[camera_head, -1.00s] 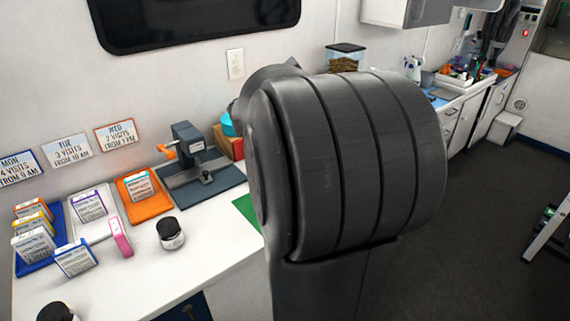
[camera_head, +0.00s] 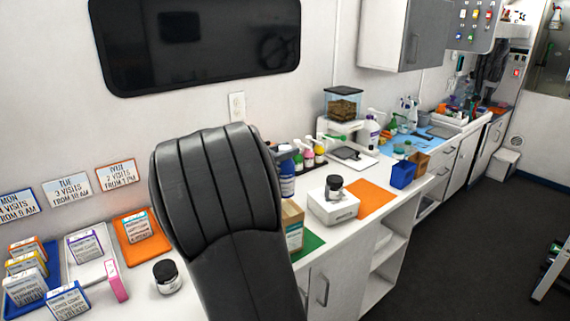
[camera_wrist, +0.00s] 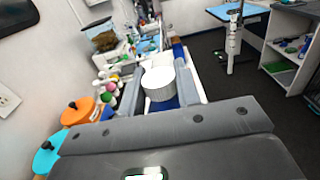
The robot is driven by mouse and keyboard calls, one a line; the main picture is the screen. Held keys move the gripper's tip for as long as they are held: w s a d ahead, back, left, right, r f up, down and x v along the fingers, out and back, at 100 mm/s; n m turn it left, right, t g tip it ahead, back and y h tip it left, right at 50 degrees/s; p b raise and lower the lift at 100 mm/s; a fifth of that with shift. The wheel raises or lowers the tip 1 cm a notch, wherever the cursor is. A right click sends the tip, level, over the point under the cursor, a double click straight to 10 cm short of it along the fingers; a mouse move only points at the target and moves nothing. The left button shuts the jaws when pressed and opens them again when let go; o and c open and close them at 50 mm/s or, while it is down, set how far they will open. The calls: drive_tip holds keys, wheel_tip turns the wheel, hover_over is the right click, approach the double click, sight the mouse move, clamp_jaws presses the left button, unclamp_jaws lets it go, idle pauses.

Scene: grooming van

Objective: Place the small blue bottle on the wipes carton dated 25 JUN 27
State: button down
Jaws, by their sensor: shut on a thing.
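In the wrist view my gripper (camera_wrist: 158,90) is shut on a bottle with a pale ridged cap (camera_wrist: 158,82); some blue shows below the cap. My arm hides most of the gripper there. Several small labelled cartons stand at the left, among them an orange-trimmed one (camera_head: 27,262), a purple-trimmed one (camera_head: 85,246) and a blue-trimmed one (camera_head: 68,302). A brown carton (camera_head: 292,222) stands below the bottle. I cannot read any date.
A black-lidded jar (camera_head: 167,277) stands near the left cartons. A white device (camera_head: 333,207) with a dark jar on it, an orange mat (camera_head: 375,198) and a blue bin (camera_head: 403,174) are on the right. Coloured bottles (camera_head: 308,155) stand near the wall.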

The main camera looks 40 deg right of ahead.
sight(285, 163)
drive_tip(key=shift+f, duration=1.9)
drive_tip(key=shift+f, duration=0.15)
drive_tip(key=c, duration=1.1)
unclamp_jaws()
drive_tip(key=shift+o, duration=0.2)
